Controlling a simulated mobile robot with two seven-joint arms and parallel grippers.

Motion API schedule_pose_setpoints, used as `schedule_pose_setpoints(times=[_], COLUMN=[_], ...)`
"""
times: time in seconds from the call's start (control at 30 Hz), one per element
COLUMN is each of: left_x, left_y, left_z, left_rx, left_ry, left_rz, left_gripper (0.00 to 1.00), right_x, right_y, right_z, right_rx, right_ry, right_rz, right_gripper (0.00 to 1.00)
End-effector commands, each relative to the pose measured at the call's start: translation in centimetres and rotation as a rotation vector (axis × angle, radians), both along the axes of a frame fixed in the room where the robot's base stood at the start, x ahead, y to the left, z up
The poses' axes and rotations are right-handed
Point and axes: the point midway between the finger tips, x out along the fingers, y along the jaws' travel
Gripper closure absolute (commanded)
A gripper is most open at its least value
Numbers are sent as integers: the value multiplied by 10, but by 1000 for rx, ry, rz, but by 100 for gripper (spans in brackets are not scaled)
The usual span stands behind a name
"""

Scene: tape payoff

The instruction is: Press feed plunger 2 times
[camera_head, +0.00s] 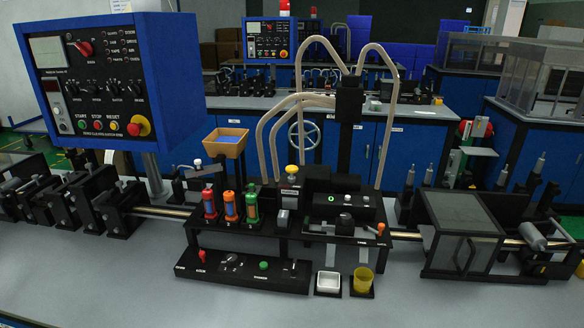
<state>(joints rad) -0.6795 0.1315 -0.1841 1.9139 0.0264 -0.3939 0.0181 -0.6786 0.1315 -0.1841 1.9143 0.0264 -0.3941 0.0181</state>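No part is clearly marked as the feed plunger, and the labels are too small to read. The black tape machine (325,182) stands in the middle of the bench. A yellow-topped knob (291,169) stands upright on it. A small silver knob (347,198) sits on the black block at its right. A low black control strip (232,276) in front carries a red knob (202,255) and a green button (263,265). Neither of my grippers shows in the view.
Red, orange and green cylinders (230,206) stand at the machine's left. A white tray (327,282) and a yellow cup (363,279) stand in front. A blue control panel (110,75) rises at left; a dark guard box (465,235) stands right. The front bench is clear.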

Motion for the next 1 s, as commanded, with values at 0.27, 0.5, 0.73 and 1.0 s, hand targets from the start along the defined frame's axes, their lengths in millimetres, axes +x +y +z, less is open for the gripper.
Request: schedule_pose_setpoints(times=[0.27,0.5,0.73,1.0], left_x=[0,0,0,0], left_y=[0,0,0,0], left_z=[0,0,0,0], left_rx=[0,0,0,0], left_ry=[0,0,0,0], left_rz=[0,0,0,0], left_gripper=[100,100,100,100], right_x=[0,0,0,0], right_y=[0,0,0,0], right_z=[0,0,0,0], right_rx=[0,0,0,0], right_ry=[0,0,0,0], right_rz=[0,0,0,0], right_gripper=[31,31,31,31])
